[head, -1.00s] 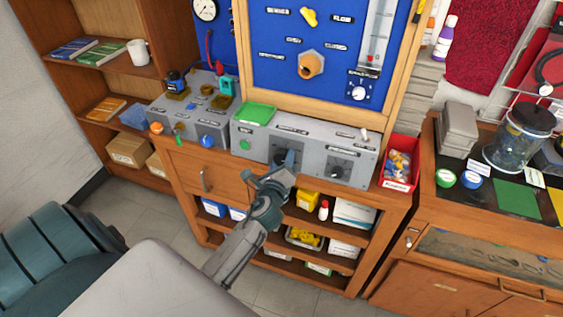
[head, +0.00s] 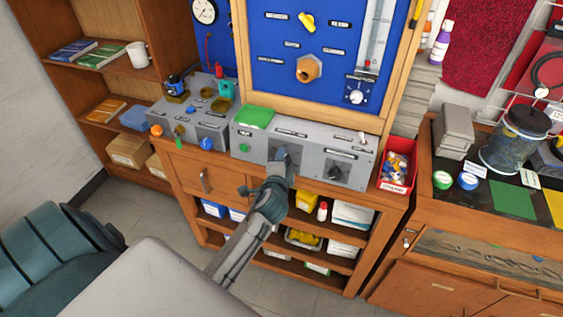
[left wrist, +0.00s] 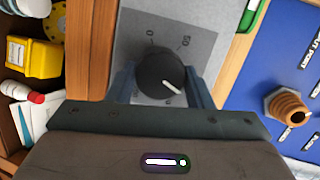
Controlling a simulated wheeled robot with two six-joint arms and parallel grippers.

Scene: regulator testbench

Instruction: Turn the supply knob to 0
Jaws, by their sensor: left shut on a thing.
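The supply knob (left wrist: 160,73) is black and round with a white pointer line, on a grey dial plate (left wrist: 196,60) marked 0 and 50. In the left wrist view its pointer aims to the lower right, away from both marks. My left gripper (head: 285,160) is at the front of the grey panel box (head: 310,150) and hides most of this knob in the head view. In the left wrist view, the fingers sit on both sides of the knob, shut on it. My right gripper is not in view.
A second black knob (head: 336,174) is to the right on the same panel. A green tray (head: 255,116) lies on top of the box. A red bin (head: 397,172) stands at its right end. A blue board (head: 310,45) rises behind, with a brass fitting (head: 309,69).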

